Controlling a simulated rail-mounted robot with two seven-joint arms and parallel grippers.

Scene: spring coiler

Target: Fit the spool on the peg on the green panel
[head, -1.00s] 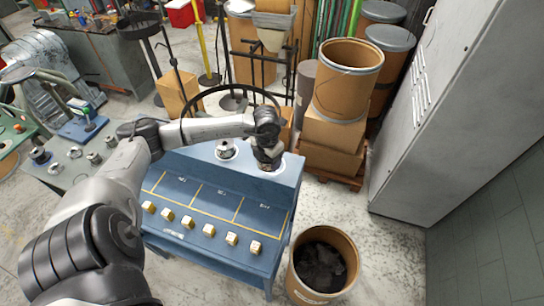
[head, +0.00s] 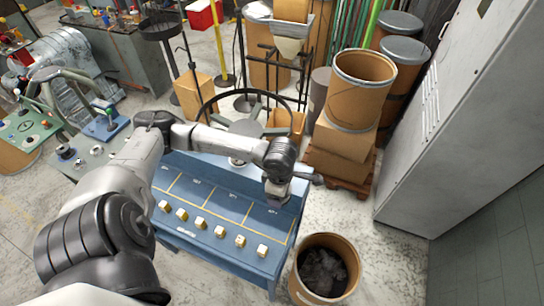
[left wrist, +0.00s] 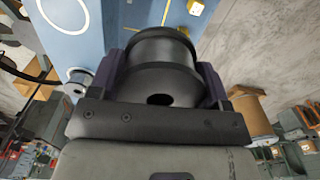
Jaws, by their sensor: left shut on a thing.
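My left gripper (head: 278,190) is over the right end of the blue bench in the head view. In the left wrist view it is shut on a dark grey spool (left wrist: 160,65), with a finger on each side. A round hole shows in the spool's near face. In the head view the gripper and arm mostly hide this spool. The green panel (head: 28,127) stands at the far left, well away from the gripper, with small dark fittings on it. I cannot make out which one is the peg. My right gripper is not in view.
The blue bench (head: 215,195) carries yellow lines and a row of yellow blocks. Another spool (left wrist: 78,82) stands on it beside a white ring. An open drum (head: 325,268) stands at front right. Drums, boxes and a grey cabinet (head: 445,110) crowd the right.

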